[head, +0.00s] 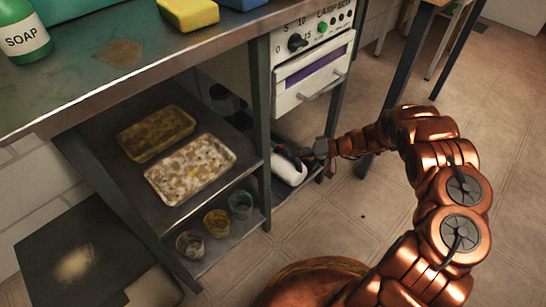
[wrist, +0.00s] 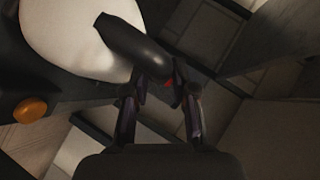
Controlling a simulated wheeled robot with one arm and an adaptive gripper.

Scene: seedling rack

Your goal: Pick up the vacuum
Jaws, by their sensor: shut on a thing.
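My gripper (head: 316,152) reaches in from the right at the vacuum's dark end. In the wrist view my gripper (wrist: 160,90) has its fingertips at the lower end of the black handle, shut on it. The exact contact is dark and partly hidden.
A table leg (head: 261,115) stands left of the vacuum. Open tiled floor (head: 330,215) lies in front.

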